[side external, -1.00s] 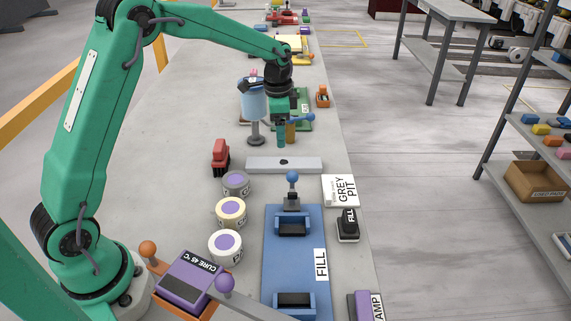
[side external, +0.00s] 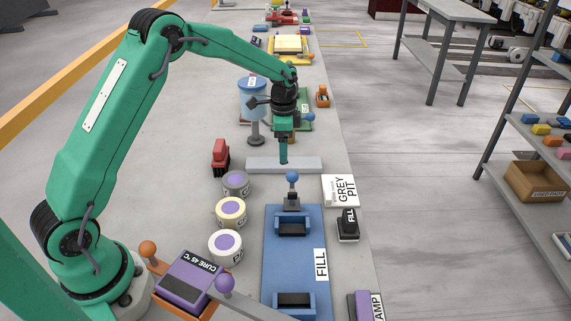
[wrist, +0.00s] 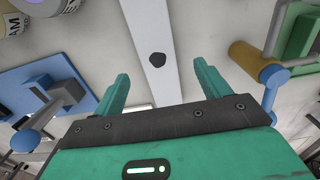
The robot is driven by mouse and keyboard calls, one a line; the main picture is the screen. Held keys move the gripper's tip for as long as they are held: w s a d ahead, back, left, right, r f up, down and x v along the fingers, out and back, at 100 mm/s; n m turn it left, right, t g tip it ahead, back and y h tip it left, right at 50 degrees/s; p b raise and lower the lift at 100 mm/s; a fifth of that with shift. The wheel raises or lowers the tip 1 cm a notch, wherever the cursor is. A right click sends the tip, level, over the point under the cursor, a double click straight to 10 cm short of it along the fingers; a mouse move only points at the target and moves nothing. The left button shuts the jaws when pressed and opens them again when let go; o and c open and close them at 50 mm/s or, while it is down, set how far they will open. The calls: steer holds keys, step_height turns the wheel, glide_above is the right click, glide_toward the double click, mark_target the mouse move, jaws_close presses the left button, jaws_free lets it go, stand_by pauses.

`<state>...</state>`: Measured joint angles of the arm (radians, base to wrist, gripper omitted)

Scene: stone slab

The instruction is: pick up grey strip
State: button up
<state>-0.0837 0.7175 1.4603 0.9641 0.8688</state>
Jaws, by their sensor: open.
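The grey strip (side external: 261,164) lies flat across the slab in the side view. It also shows in the wrist view (wrist: 148,30), running between my fingers, with a dark pit (wrist: 157,59) on its face. My gripper (side external: 284,160) points down over the middle of the strip and hides the pit in the side view. In the wrist view my gripper (wrist: 161,72) is open and empty, one green finger on each side of the strip. I cannot tell how high the fingertips are above the slab.
A blue FILL fixture (side external: 280,255) with a ball-topped lever (side external: 292,178) stands in front. Several round tins (side external: 230,213) and a red tool (side external: 220,156) are at left. A white GREY PIT card (side external: 341,190) lies at right. A blue canister (side external: 251,105) stands behind.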

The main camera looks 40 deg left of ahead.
mark_target(284, 165)
steer(key=shift+s+d+f, duration=0.1)
steer(key=shift+f, duration=2.5)
steer(key=c, duration=1.4)
